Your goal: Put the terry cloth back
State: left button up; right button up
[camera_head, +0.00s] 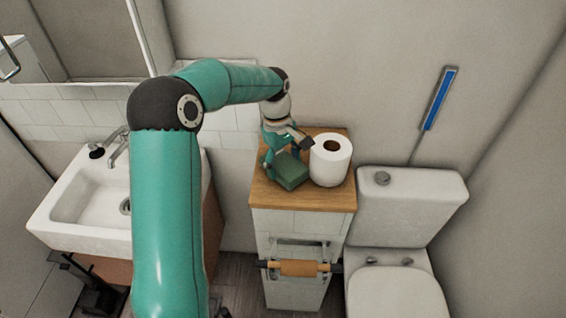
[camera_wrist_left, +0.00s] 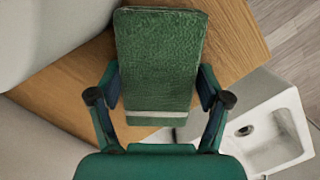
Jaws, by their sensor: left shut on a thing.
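The terry cloth (camera_head: 290,172) is a folded dark green block over the wooden top of the narrow cabinet (camera_head: 270,196). My left gripper (camera_head: 284,165) is shut on it. In the left wrist view the cloth (camera_wrist_left: 160,55) shows its textured green face and a pale band near the gripper. The two fingers of the left gripper (camera_wrist_left: 160,92) press on its long sides. I cannot tell whether the cloth touches the wood. My right gripper is not in view.
A white toilet paper roll (camera_head: 330,160) stands on the cabinet just right of the cloth. A white sink (camera_head: 75,200) is at left, and a toilet (camera_head: 405,210) is at right. An orange-brown roll (camera_head: 299,268) hangs on the cabinet front. A blue-faced strip (camera_head: 440,100) is on the wall.

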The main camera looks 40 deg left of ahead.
aim_at(279, 159)
pick_arm(q)
jog(key=o, duration=1.4)
notch_tip(279, 159, up, 12)
jog(key=a, duration=0.1)
jog(key=shift+a, duration=0.4)
jog(key=shift+f, duration=0.1)
